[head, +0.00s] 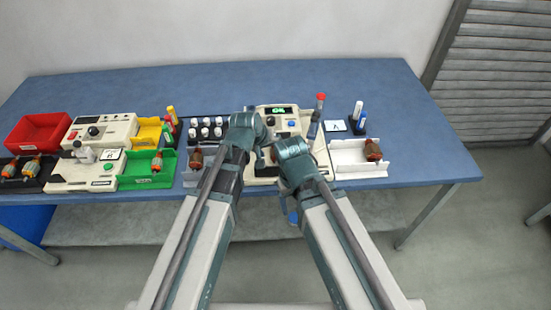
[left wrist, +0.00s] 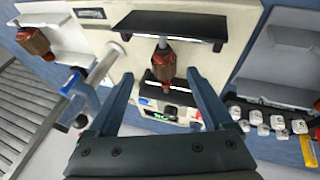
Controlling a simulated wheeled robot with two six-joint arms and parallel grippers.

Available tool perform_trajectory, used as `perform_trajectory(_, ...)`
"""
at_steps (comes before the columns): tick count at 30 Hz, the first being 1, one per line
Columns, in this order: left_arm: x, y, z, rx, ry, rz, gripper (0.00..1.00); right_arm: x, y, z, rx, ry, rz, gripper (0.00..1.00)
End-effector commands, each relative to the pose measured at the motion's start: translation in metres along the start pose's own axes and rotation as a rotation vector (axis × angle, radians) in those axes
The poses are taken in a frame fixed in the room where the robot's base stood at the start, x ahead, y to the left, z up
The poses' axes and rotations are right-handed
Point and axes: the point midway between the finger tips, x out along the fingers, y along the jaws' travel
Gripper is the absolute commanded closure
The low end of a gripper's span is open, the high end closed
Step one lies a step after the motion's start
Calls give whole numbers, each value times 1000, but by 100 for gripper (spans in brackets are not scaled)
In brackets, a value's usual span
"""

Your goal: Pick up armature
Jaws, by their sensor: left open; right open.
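A copper-brown armature (left wrist: 163,62) on a shaft stands out from the white winding machine (head: 262,172) in the left wrist view. My left gripper (left wrist: 158,78) is open, with one finger on each side of that armature, and the fingers look apart from it. In the head view my left gripper (head: 258,130) is over the machine, and the arms hide most of the armature there. My right gripper (head: 288,150) is open just to the right and lower. Its fingertips are hidden in the head view. Another armature (head: 373,149) lies in the white tray (head: 349,170) at right.
A green tray (head: 135,181) and red bin (head: 38,131) are further left.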

Motion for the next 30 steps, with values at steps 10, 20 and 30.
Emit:
perform_trajectory(10, 17, -4, -1, 0, 0, 0, 16, 16, -2, -1, 0, 0, 0, 24)
perform_trajectory(20, 53, -8, -3, 0, 0, 0, 16, 47, -4, -3, 0, 0, 0, 24)
perform_trajectory(30, 51, -7, -3, 1, 0, 0, 35, 45, -4, -3, 0, 0, 0, 24)
